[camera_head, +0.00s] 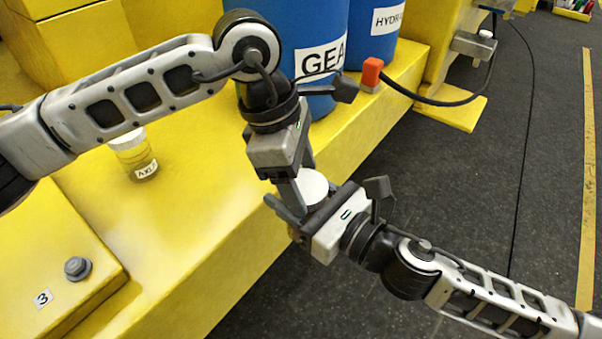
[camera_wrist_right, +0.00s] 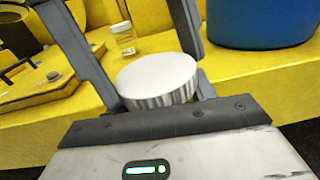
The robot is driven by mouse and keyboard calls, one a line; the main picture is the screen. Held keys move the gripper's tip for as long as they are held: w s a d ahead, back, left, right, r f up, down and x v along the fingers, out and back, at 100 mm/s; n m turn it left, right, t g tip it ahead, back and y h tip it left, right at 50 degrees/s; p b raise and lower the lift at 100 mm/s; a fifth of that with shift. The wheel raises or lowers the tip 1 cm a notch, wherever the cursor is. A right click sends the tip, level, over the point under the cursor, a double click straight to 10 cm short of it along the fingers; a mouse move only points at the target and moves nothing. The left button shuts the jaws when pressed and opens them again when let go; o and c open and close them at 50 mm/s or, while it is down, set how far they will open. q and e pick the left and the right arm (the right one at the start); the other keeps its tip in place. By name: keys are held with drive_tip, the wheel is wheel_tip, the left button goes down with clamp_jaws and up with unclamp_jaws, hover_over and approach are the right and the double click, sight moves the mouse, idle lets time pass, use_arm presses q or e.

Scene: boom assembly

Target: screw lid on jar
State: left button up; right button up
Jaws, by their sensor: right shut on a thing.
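A round white lid (camera_head: 313,187) with a ribbed side shows between the fingers of my right gripper (camera_head: 308,205), in front of the yellow deck. In the right wrist view the lid (camera_wrist_right: 158,80) sits near the base of the fingers, top face visible. Whether anything is below it is hidden. My left gripper (camera_head: 290,190) points down right beside the lid; its finger opening is unclear, and I cannot tell whether it touches the lid. A small clear jar (camera_head: 137,158) with a pale top and a label stands upright on the deck, and in the right wrist view (camera_wrist_right: 123,40).
Blue drums (camera_head: 318,60) stand on the yellow deck (camera_head: 235,255) behind the grippers. A raised yellow panel (camera_head: 65,255) with a bolt lies at left. A red-tipped connector (camera_head: 371,75) and cable are right of the drums. Dark floor (camera_head: 470,180) is open at right.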

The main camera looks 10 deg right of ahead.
use_arm(q)
drive_tip(key=shift+s+a+f, duration=0.1)
drive_tip(key=shift+s+f, duration=0.05)
drive_tip(key=shift+f, duration=0.1)
idle(0.4)
drive_tip(key=shift+v, duration=2.1)
drive_tip(key=shift+r, duration=0.1)
drive_tip(key=c, duration=1.2)
drive_tip(key=shift+x, duration=1.25)
drive_tip(key=shift+r, duration=0.1)
drive_tip(key=shift+v, duration=1.95)
